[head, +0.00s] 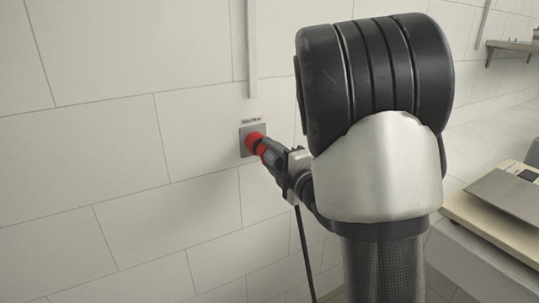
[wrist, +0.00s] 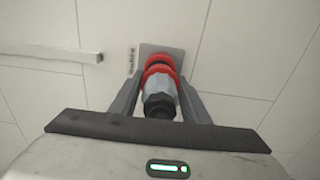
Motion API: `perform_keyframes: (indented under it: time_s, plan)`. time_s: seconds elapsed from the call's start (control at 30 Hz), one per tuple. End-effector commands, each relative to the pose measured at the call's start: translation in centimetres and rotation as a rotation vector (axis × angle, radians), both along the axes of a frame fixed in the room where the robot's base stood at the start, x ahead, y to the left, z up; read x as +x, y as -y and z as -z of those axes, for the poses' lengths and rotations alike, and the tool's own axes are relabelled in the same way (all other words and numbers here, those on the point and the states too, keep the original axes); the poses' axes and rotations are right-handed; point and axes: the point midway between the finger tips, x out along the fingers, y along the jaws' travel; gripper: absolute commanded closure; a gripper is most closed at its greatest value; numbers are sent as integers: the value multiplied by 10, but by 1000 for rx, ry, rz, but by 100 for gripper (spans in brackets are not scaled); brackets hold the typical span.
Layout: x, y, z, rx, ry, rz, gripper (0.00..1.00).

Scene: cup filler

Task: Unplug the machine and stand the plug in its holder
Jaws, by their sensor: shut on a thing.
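The plug (wrist: 160,88) has a red collar, a grey body and a black rear end. My gripper (wrist: 158,84) is shut on the plug's body, one finger on each side. In the head view my gripper (head: 273,160) reaches the wall from the right, and the plug's red part (head: 255,142) is at the wall socket. The socket has a grey square plate (wrist: 172,56), with a small label beside it. The plug's red front is up against the plate; how deep it sits I cannot tell. A dark cable (head: 304,250) hangs below my gripper. I see no plug holder.
The tiled wall (head: 120,150) is close in front. A vertical conduit (head: 251,50) runs down to just above the socket. At right, a beige machine (head: 505,205) with a metal plate stands on a grey surface, and a shelf (head: 510,45) is on the wall.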

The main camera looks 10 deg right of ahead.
Motion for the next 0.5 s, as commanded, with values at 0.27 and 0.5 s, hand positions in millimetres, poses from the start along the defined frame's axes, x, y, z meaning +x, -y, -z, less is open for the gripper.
perform_keyframes:
  time_s: [0.27,0.5]
  plan:
    - [-11,4,0,1,2,1,94]
    - [-20,7,0,1,2,0,94]
